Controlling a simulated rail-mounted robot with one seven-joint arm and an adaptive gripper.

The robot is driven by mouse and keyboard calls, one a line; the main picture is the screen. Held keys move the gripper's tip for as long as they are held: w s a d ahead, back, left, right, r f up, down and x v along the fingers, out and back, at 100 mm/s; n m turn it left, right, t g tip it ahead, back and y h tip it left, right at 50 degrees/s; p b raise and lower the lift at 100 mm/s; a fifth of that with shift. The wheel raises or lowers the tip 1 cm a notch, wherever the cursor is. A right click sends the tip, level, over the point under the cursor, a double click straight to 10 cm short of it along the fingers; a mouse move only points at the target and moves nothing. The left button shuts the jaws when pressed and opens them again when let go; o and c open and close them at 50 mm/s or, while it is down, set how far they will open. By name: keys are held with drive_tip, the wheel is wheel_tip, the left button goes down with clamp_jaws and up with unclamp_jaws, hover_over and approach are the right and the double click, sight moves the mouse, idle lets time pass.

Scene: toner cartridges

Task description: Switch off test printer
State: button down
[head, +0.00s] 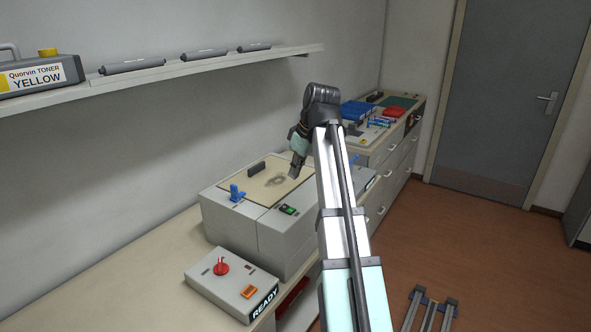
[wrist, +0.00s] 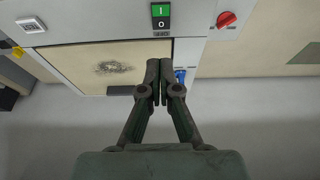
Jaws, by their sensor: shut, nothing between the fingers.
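The test printer appears to be the pale box (head: 228,222) on the counter, with a tan, dark-smudged panel (head: 262,190) on top. Its rocker switch (head: 288,210) shows near the front edge. In the wrist view the switch (wrist: 161,16) has a bright green half marked I and a black half marked O. My gripper (head: 293,177) is above the printer, behind the switch and apart from it. In the wrist view my gripper (wrist: 160,68) is shut and empty, its fingertips just below the switch in the picture.
A blue clip (head: 236,193) and dark handle (head: 256,169) stand on the printer. A control box (head: 213,281) with red knob (head: 221,267), orange button (head: 249,292) and READY display (head: 265,304) sits in front. A shelf (head: 199,69) with toner hangs above.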

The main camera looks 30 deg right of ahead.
sight(289, 209)
drive_tip(key=x, duration=0.3)
drive_tip(key=p+x, duration=0.1)
drive_tip(key=x, duration=0.3)
drive_tip(key=p+x, duration=0.1)
drive_tip(key=x, duration=0.3)
drive_tip(key=shift+s+d+f, duration=0.2)
drive_tip(key=shift+s, duration=0.1)
drive_tip(key=shift+f, duration=0.3)
drive_tip(key=shift+a, duration=0.1)
drive_tip(key=shift+s+p, duration=0.1)
drive_tip(key=shift+p, duration=0.2)
drive_tip(key=shift+s+d, duration=0.4)
drive_tip(key=shift+s, duration=0.25)
